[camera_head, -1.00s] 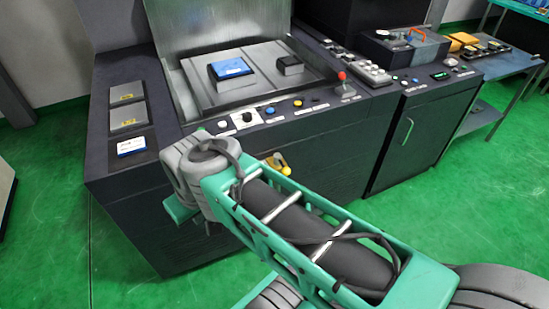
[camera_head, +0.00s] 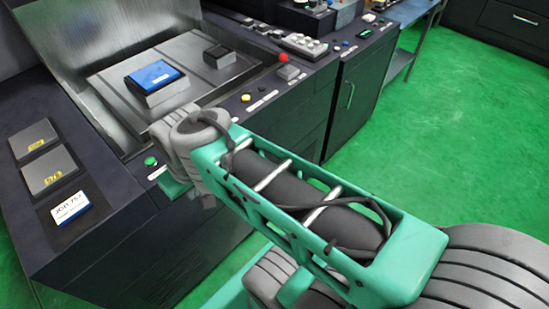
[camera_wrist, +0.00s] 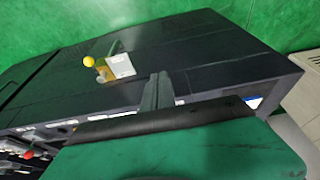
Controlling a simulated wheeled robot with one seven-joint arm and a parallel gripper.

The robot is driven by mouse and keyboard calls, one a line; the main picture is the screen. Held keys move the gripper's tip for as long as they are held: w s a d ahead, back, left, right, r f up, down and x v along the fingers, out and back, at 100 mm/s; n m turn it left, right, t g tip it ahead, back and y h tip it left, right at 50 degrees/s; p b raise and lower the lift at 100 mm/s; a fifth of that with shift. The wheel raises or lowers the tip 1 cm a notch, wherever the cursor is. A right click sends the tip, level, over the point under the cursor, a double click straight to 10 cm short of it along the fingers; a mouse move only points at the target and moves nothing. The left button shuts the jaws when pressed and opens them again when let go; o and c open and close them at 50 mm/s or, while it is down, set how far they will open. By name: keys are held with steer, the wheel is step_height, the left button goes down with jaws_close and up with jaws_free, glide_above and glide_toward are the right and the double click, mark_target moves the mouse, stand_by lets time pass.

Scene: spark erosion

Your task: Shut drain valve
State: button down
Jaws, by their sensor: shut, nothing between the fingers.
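The drain valve (camera_wrist: 103,72), a brass-coloured fitting with a yellow ball (camera_wrist: 89,61) on its lever, shows on the dark front of the machine in the wrist view. A pale label (camera_wrist: 120,66) is beside it. How far the lever is turned is too small to tell. In the head view the valve is hidden behind my arm. My gripper (camera_wrist: 158,88) shows as grey fingers in the wrist view, shut and empty. It appears to the right of and below the valve in that picture, apart from the lever. In the head view the fingers are hidden.
The machine's panel carries a green button (camera_head: 150,161), a yellow button (camera_head: 246,98) and a red knob (camera_head: 283,58). A blue-topped block (camera_head: 155,75) sits in the work tank. A dark cabinet (camera_head: 355,100) stands to the right. Green floor (camera_head: 460,130) is clear further right.

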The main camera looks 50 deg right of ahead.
steer(key=shift+s+a, duration=0.1)
steer(key=w+d+f+g+y+b, duration=0.1)
steer(key=w+d+f, duration=0.1)
steer(key=w+d, duration=0.35)
steer(key=w+d+f+y+b, duration=0.1)
steer(key=w+d, duration=0.1)
steer(key=d, duration=0.7)
steer(key=s+d+f+t+y, duration=0.1)
steer(key=s+d+f, duration=0.2)
steer(key=d, duration=0.7)
steer(key=s+d+f+t+y, duration=0.1)
steer(key=s+d+f, duration=0.2)
steer(key=d, duration=0.7)
steer(key=shift+s+f+m+b, duration=0.35)
steer(key=shift+s+m+b, duration=0.1)
steer(key=shift+s, duration=0.1)
